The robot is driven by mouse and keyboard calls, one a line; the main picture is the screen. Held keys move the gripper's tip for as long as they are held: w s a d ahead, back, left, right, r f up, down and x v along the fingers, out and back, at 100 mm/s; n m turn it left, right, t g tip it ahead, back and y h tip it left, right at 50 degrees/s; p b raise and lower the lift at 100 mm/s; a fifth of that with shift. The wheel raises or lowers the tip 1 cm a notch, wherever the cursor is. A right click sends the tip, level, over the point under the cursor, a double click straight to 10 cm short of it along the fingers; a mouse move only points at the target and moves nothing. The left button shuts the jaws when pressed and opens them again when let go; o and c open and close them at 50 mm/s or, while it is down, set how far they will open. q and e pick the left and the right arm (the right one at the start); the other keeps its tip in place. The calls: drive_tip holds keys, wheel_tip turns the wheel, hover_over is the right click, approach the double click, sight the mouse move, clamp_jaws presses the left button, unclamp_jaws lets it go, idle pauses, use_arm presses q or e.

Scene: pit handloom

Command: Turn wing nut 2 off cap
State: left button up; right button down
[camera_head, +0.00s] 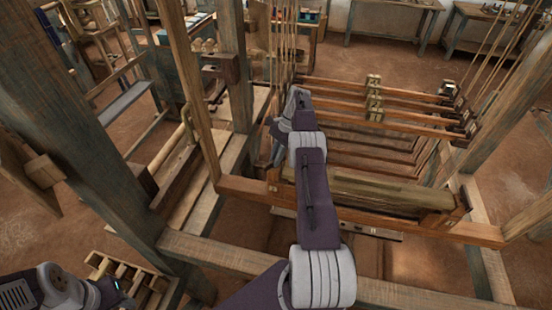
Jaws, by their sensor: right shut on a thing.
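My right arm reaches up the middle of the head view to my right gripper (277,146), which is beside the left end of the loom's wooden bars. It is shut on wing nut 2, but the hand and wrist hide the nut and its thread. I cannot make out the cap clearly; a long reddish bar (440,228) crosses the loom front below the gripper. My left gripper (112,292) is low at the left edge, far from the loom bars. Its fingers are too dark and small to read.
Thick loom posts (75,120) stand at the left, with a slanted upright (190,85) close left of my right gripper. Several harness bars (380,105) hang behind. A small slatted wooden rack (130,277) is near my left gripper. Work tables (395,5) stand at the back.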

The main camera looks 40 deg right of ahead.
sight(271, 162)
drive_tip(key=c, duration=1.5)
unclamp_jaws()
drive_tip(key=shift+o, duration=0.2)
drive_tip(key=shift+r, duration=0.15)
wheel_tip(271, 162, up, 4)
drive_tip(key=shift+r, duration=0.2)
drive_tip(key=b, duration=0.1)
drive_tip(key=f+b, duration=0.1)
drive_tip(key=b, duration=0.1)
drive_tip(key=shift+s+d+f, duration=0.1)
drive_tip(key=shift+s+d, duration=0.05)
drive_tip(key=shift+s, duration=0.1)
drive_tip(key=s+d+r+b, duration=0.3)
drive_tip(key=s+r+b, duration=0.4)
drive_tip(key=s, duration=0.3)
drive_tip(key=shift+s+d+r+b, duration=0.15)
drive_tip(key=shift+s+r+b, duration=0.15)
drive_tip(key=shift+b, duration=0.25)
